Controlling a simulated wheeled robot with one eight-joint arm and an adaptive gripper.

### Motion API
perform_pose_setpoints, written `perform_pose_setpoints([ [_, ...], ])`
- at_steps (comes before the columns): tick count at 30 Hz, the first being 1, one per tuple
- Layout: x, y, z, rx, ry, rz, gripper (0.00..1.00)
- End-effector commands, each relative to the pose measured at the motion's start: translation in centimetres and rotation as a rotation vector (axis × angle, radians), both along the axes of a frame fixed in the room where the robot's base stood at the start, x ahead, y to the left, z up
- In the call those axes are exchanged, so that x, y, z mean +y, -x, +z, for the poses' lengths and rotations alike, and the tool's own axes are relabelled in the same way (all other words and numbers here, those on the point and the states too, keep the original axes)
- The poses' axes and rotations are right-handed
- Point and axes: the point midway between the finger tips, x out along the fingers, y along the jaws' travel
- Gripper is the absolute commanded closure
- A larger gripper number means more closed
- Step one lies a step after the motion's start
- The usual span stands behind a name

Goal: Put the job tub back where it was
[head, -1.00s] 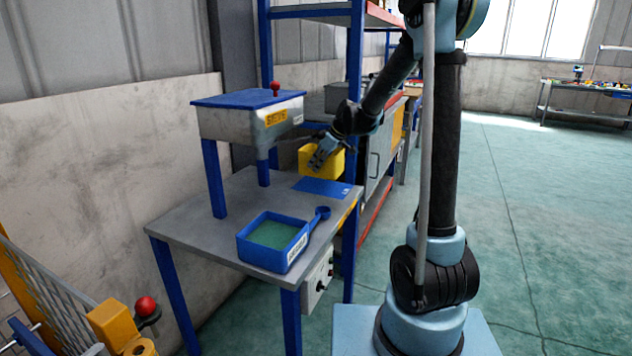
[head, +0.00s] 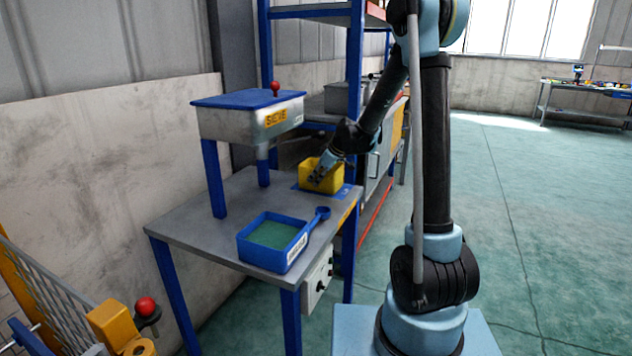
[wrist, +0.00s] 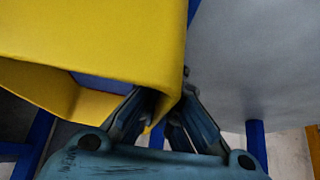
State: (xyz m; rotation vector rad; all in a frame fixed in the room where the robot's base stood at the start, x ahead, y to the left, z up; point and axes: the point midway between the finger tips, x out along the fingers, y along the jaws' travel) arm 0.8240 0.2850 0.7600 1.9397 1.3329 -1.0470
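The yellow job tub (head: 325,181) is at the back right corner of the grey table, over the blue mat (head: 347,193), and looks upright. Whether its base touches the mat is hard to tell. The fingertips are partly hidden by the tub.
A steel sieve box (head: 250,117) on blue legs stands behind. A blue shelf post (head: 354,90) rises just beyond the tub.

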Motion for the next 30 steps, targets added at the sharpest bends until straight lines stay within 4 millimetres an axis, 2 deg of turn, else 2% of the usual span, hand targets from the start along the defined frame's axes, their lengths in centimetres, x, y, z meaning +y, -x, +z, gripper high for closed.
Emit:
perform_pose_setpoints([
  [1, 0.0, 0.0, -0.1, 0.000, 0.000, 0.000, 0.95],
  [3, 0.0, 0.0, 0.0, 0.000, 0.000, 0.000, 0.79],
  [4, 0.0, 0.0, 0.0, 0.000, 0.000, 0.000, 0.75],
  [17, -0.2, 0.1, 0.4, 0.000, 0.000, 0.000, 0.75],
  [23, -1.3, 0.6, 2.2, -0.001, 0.000, -0.001, 0.75],
  [30, -3.2, 1.4, 5.4, 0.000, 0.001, 0.000, 0.75],
])
